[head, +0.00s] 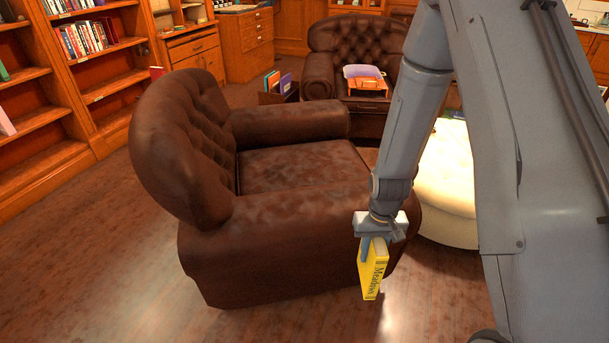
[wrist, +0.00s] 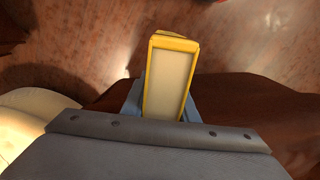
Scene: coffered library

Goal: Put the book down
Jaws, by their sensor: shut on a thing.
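A yellow book (head: 374,272) with dark lettering on its spine hangs upright below my gripper (head: 375,242). My gripper is shut on the book's upper end, and the fingers cover part of it. In the wrist view the book (wrist: 167,80) shows its pale page edges and yellow cover, with the blue-grey fingers of my gripper (wrist: 163,103) on both sides. The book is in the air beside the front corner of the brown leather armchair (head: 290,235). I cannot tell whether it touches the chair.
A cream round ottoman (head: 446,180) stands right of the armchair, partly behind my arm. A second armchair (head: 357,40) holds an orange tray (head: 367,84). A small book holder (head: 279,88) stands between them. Bookshelves (head: 85,75) line the left. Wooden floor (head: 90,260) is clear at front left.

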